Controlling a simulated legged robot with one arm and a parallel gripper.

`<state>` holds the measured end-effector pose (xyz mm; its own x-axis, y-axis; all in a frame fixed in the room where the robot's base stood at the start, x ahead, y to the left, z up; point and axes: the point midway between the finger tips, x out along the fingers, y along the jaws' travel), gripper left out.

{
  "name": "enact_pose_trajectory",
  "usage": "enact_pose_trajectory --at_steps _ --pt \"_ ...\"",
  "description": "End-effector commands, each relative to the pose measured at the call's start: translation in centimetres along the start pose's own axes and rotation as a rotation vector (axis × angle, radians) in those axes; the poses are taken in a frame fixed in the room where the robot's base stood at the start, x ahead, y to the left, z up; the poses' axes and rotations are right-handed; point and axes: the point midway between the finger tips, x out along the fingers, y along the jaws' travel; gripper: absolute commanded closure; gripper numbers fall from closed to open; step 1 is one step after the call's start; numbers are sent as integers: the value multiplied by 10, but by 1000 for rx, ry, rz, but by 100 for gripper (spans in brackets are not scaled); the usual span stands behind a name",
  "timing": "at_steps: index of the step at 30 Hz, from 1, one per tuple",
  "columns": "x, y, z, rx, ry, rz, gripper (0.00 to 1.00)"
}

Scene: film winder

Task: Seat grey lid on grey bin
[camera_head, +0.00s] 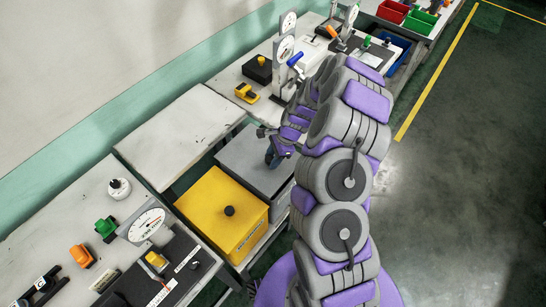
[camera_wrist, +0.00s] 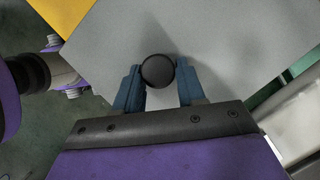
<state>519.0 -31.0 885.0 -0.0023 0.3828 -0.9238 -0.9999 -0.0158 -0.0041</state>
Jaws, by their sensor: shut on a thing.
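The grey lid (camera_head: 240,152) is a flat plate next to the yellow bin, partly covered by my arm in the head view. In the wrist view the grey lid (camera_wrist: 225,45) fills most of the picture, with its round black knob (camera_wrist: 158,71) between my blue fingers. My gripper (camera_wrist: 158,80) is shut on that knob; it also shows in the head view (camera_head: 273,156). The grey bin is largely hidden under the lid and behind my arm. I cannot tell whether the lid rests fully on its rim or sits slightly above it.
A yellow bin (camera_head: 238,238) with a yellow lid and black knob stands close beside the grey lid. A bare pale table top (camera_head: 180,135) lies behind. Benches with gauges (camera_head: 147,222) and small parts flank both sides. Open floor (camera_head: 450,170) is to the right.

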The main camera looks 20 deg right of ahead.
Motion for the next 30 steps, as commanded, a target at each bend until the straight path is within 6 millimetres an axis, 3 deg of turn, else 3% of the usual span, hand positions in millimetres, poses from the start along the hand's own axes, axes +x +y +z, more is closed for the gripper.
enact_pose_trajectory --at_steps 30 --pt "24 0 -10 0 0 0 96"
